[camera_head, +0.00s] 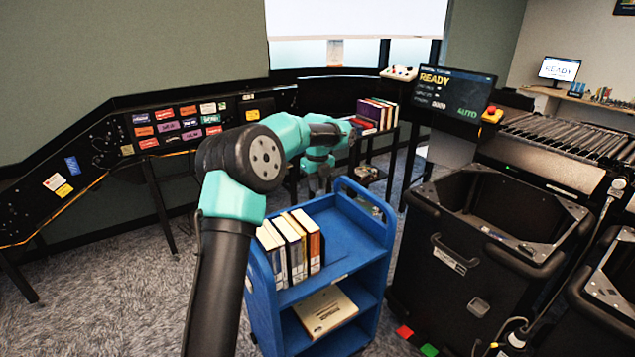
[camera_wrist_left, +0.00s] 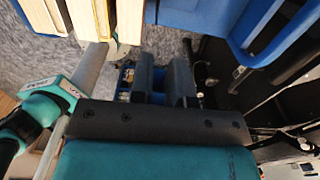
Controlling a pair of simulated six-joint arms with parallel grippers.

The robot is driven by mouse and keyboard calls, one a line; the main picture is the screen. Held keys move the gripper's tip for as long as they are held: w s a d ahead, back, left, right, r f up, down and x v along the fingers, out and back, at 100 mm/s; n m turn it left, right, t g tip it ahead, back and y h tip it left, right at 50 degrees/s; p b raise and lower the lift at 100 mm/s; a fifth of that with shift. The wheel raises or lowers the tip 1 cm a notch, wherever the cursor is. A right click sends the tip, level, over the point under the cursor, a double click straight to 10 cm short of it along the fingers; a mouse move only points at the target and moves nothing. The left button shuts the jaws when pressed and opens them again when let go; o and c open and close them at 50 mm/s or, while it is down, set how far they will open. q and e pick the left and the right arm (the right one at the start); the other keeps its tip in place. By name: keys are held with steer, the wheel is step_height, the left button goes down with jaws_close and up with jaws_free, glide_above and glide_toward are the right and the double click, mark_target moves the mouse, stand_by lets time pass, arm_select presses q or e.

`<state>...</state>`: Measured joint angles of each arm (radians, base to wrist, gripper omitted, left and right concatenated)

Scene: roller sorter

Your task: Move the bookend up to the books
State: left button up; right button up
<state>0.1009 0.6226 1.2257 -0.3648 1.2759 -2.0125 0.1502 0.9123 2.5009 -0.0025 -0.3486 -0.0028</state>
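Several books (camera_head: 292,245) stand upright in a row on the top shelf of a blue cart (camera_head: 345,232). Their ends also show at the top left of the left wrist view (camera_wrist_left: 92,18). My left gripper (camera_head: 319,186) points down above the far side of the cart, behind the books. Its two dark fingers (camera_wrist_left: 166,82) are apart with nothing seen between them, and touch no book. I cannot clearly make out the bookend; a thin dark line on the shelf right of the books is too small to identify. My right gripper is not in view.
One book (camera_head: 325,310) lies flat on the cart's lower shelf. A black bin (camera_head: 440,265) stands close on the cart's right. Behind are a small rack with books (camera_head: 376,112) and a screen (camera_head: 455,93).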

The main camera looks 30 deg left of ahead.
arm_select(q)
step_height(320, 180, down, 16)
steer(key=shift+f, duration=0.15)
stand_by(0.5)
steer(key=shift+c, duration=0.2)
jaws_close()
